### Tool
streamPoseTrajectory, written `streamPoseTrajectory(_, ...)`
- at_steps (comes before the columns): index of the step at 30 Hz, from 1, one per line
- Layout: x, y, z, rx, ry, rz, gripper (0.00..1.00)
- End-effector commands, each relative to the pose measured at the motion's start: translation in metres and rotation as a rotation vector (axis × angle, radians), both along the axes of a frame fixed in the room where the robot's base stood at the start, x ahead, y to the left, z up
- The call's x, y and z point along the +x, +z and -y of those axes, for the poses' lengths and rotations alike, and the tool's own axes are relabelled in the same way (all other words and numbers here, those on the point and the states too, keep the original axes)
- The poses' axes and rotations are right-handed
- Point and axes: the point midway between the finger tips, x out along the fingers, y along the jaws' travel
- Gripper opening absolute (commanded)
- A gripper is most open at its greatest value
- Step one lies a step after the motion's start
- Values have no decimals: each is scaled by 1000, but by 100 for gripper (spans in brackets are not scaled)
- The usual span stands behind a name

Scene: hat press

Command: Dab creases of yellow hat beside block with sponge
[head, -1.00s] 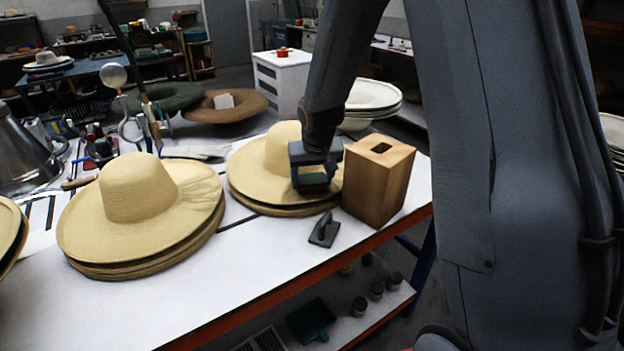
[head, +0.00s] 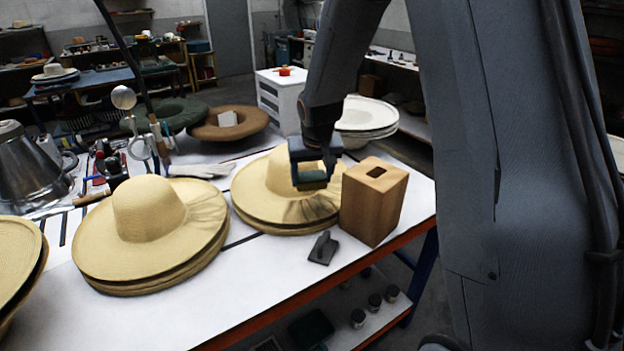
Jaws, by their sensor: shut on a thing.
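The yellow hat (head: 255,192) beside the wooden block (head: 373,205) lies on a stack of similar hats on the white table. Creases fan across its front right brim. My gripper (head: 310,172) points down over the right side of this hat's crown and brim, just left of the block. It is shut on the sponge (head: 311,182), whose dark yellowish lower part shows under the fingers. The sponge looks just above the brim; I cannot tell whether it touches. My gripper hides part of the crown.
Another stack of yellow hats (head: 150,215) with creases stands to the left, and a further one (head: 18,255) at the left edge. A small dark tool (head: 323,248) lies in front of the block. White table (head: 235,300) is clear at the front.

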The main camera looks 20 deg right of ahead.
Motion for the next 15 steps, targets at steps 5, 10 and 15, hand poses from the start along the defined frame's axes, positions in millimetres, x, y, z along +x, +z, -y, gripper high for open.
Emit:
streamPoseTrajectory(5,0,18,0,0,0,2,47)
streamPoseTrajectory(10,0,31,0,0,-1,1,47)
streamPoseTrajectory(15,0,45,0,0,-1,1,47)
